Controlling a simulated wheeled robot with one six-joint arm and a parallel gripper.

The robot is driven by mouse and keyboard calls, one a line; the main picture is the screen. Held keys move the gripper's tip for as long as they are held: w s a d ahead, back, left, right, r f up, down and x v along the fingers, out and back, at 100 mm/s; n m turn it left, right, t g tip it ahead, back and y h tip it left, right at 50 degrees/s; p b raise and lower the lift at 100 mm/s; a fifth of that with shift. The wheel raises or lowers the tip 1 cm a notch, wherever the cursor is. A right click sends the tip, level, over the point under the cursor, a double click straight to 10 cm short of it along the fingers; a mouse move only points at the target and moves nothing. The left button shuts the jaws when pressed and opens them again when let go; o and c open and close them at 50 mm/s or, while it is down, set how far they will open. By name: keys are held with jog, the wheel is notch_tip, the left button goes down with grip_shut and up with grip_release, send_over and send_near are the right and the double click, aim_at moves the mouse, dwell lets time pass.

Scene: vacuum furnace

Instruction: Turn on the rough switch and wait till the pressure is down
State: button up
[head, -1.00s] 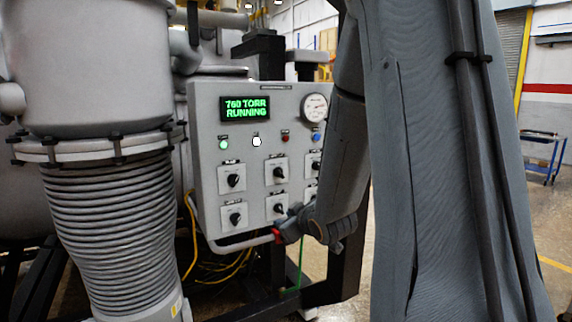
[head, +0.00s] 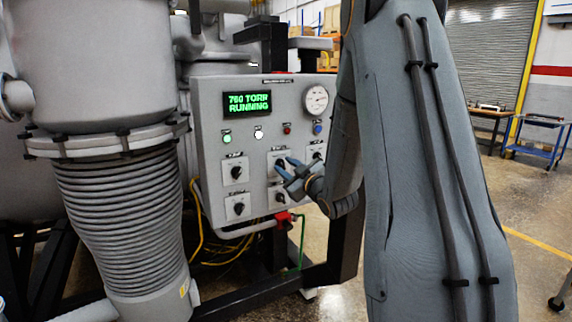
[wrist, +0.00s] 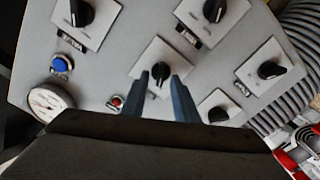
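The grey control panel (head: 208,150) has rotary switches in rows. Its green display (head: 247,103) reads 760 TORR RUNNING. My gripper (head: 282,166) is at the upper middle switch, partly hiding it in the head view. In the wrist view my gripper (wrist: 160,84) is open, its two blue-grey fingers on either side of that switch's black knob (wrist: 159,71). I cannot tell whether they touch it. The switch labels are too small to read, so I cannot tell which is the rough switch.
A round gauge (head: 316,99) sits at the panel's upper right. Green (head: 227,139) and white (head: 258,134) lamps are lit. A handle bar (head: 240,232) runs under the panel with a red part (head: 284,220). A ribbed bellows (head: 122,220) stands left.

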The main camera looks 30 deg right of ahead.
jog(key=shift+w, duration=0.35)
grip_shut()
jog(key=m, duration=0.6)
jog(key=shift+d, duration=0.1)
jog(key=m+p, duration=0.1)
jog(key=m, duration=0.5)
jog(key=shift+d, duration=0.1)
dwell(0.5)
